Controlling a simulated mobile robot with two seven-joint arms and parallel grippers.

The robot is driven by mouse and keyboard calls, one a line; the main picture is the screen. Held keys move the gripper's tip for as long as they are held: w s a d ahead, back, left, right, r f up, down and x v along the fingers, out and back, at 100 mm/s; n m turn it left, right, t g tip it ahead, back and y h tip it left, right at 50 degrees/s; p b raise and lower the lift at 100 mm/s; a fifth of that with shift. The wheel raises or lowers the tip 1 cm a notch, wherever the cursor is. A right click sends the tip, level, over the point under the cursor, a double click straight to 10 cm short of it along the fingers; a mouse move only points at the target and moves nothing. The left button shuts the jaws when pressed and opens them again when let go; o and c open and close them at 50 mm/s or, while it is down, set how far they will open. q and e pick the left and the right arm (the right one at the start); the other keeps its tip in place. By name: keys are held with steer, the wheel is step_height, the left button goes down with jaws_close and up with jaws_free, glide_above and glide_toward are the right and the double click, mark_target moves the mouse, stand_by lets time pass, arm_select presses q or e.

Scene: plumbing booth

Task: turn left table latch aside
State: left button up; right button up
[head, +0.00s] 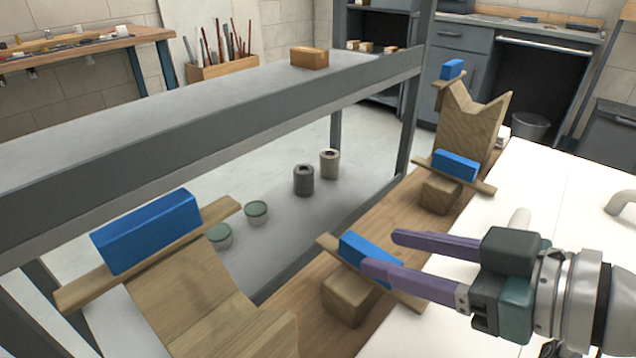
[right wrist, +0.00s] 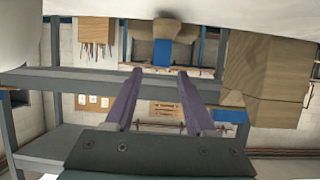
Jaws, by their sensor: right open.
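The left table latch is a wooden bar with a blue block (head: 355,246) on it, mounted on a wooden block (head: 345,303) at the table's edge. The bar lies slantwise in the head view. My right gripper (head: 382,252) is open, its purple fingers pointing left at the blue block. The nearer finger covers part of the latch; I cannot tell whether it touches. In the right wrist view the blue block (right wrist: 162,52) shows beyond and between the open fingertips (right wrist: 160,72). My left gripper is not in view.
Another table latch (head: 455,166) sits farther along the wooden rail. Notched wooden supports stand near (head: 190,295) and far (head: 470,122), each with a blue-blocked bar. A grey shelf (head: 200,150) runs along the left, with several cans below. The white tabletop (head: 560,200) is mostly clear.

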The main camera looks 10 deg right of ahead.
mark_target(360, 243)
steer(key=b+x, duration=0.1)
steer(key=x, duration=0.4)
steer(key=shift+w+a, duration=0.2)
steer(key=shift+w, duration=0.05)
jaws_close()
stand_by(1.2)
